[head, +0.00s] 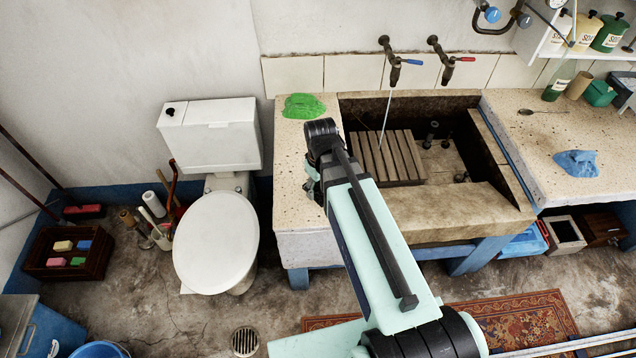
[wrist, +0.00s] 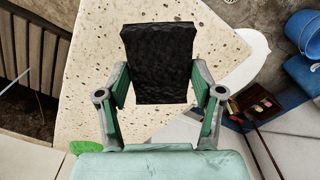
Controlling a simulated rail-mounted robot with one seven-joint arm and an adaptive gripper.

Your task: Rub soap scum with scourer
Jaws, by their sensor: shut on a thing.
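A black, rough-faced scourer (wrist: 157,55) is held between the two fingers of my gripper (wrist: 160,88) in the wrist view. The gripper is shut on it, with one finger at each side. The scourer is over the pale speckled left slab of the washtrough (wrist: 85,95); I cannot tell whether it touches the stone. In the head view my gripper (head: 313,183) is mostly hidden by my arm, over the same left slab (head: 293,215). The slab has brown specks all over, and I cannot tell any soap scum from them.
A green cloth (head: 303,106) lies at the slab's back. The stone basin (head: 455,215) with a slatted wooden board (head: 388,158) is to the right, under two taps (head: 395,72). A toilet (head: 217,235) stands left. A blue cloth (head: 577,163) lies on the right slab.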

